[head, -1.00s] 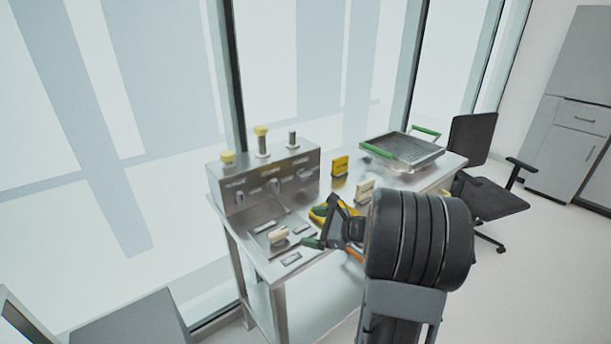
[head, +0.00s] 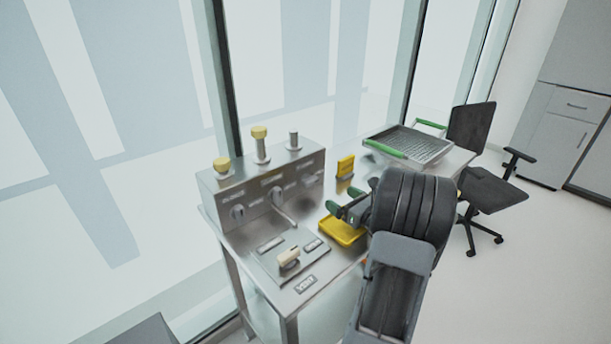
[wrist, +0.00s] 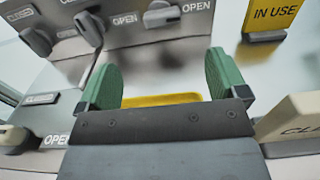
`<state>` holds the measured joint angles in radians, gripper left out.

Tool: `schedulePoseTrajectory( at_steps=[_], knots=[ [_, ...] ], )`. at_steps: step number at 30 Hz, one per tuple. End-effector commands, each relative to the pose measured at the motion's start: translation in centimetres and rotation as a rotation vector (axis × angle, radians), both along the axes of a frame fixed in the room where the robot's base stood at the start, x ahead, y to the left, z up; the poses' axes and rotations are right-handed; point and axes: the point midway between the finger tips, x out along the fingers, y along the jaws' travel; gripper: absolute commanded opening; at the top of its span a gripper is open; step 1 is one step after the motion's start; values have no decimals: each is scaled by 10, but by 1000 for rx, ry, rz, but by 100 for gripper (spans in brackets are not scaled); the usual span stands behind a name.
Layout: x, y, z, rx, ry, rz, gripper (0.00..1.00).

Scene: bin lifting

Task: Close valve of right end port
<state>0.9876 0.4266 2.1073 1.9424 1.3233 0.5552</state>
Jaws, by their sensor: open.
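A metal valve box (head: 258,190) stands on the bench with a row of dark knobs on its front. Its right end port (head: 294,141) is a bare metal post on top. The right knob (head: 309,180) sits below it; in the wrist view that knob (wrist: 160,15) is at the top, beside an OPEN label. The middle knob (wrist: 90,28) and left knob (wrist: 37,40) are to its left. My gripper (head: 340,208) is open and empty, right of the box and apart from it. Its green fingers also frame the wrist view (wrist: 160,82).
A yellow tray (head: 341,231) lies under my gripper. A yellow IN USE sign (head: 345,166) stands behind. A beige vent handle (head: 289,258) is in front of the box. A beige sign (wrist: 297,118) is close at right in the wrist view. A mesh basket (head: 412,143) sits farther right.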

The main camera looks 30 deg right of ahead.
Motion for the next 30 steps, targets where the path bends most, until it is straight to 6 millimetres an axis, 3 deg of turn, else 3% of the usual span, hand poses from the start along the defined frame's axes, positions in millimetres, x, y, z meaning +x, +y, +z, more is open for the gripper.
schedulePoseTrajectory(
  at_steps=[5, 21, 30],
  knots=[
    [9, 1, 0, 2, 0, 0, 92],
    [103, 15, 1, 1, 0, 2, 92],
    [132, 18, 0, 1, 0, 0, 92]
  ],
)
